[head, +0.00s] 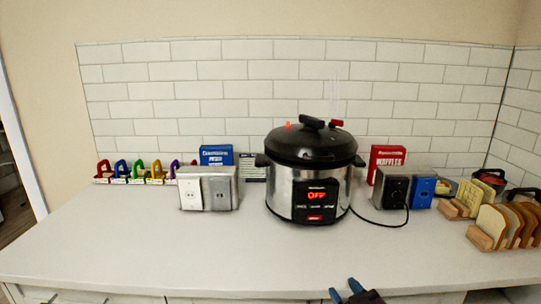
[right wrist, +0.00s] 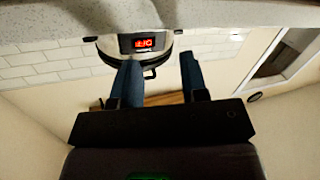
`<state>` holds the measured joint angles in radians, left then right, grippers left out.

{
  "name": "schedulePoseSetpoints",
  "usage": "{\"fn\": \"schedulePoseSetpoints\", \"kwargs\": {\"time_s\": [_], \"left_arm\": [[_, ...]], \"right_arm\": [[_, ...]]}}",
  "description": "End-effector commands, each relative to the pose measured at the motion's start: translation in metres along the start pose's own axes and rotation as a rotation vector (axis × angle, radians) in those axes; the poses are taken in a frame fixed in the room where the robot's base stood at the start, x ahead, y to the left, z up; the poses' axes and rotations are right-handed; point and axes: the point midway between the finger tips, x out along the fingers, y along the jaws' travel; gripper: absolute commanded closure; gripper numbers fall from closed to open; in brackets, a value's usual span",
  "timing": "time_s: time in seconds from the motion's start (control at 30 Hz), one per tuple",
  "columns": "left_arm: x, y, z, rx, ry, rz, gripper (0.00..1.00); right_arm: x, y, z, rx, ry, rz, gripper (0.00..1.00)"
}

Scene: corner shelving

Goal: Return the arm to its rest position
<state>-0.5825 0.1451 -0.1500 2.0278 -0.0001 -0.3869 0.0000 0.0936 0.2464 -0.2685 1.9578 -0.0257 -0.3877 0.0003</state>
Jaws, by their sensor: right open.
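My right gripper (head: 345,291) shows at the bottom edge of the head view, in front of the counter (head: 130,240). Its two blue fingers are apart with nothing between them. In the right wrist view the same gripper (right wrist: 160,82) is open and empty, its fingers spread below the counter edge. My left gripper is not in either view. The rest position itself is not marked in the frames.
A pressure cooker (head: 290,200) with a red display stands mid-counter, its cord trailing right. Metal outlet boxes (head: 209,188), blue (head: 216,155) and red (head: 390,158) boxes, coloured holders (head: 140,173) and bread racks (head: 482,242) line the back and right. The front counter is clear.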

Motion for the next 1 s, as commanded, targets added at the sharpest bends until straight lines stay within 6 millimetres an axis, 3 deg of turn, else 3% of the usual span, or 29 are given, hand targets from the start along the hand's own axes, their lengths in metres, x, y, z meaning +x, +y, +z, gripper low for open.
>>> {"fn": "schedulePoseSetpoints", "kwargs": {"time_s": [0.03,0.33,0.6,0.8,1.0], "left_arm": [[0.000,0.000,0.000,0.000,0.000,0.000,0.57],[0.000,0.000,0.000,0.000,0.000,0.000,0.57],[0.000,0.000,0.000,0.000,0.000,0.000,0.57],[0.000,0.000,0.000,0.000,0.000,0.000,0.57],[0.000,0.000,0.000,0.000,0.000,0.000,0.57]], "right_arm": [[-0.016,0.002,0.018,0.031,-0.035,0.014,0.60],[-0.112,0.007,0.112,0.150,-0.241,0.105,0.60],[-0.214,-0.008,0.192,0.222,-0.465,0.166,0.60],[-0.259,-0.021,0.217,0.246,-0.555,0.175,0.60],[-0.267,-0.023,0.222,0.248,-0.573,0.176,0.60]]}}
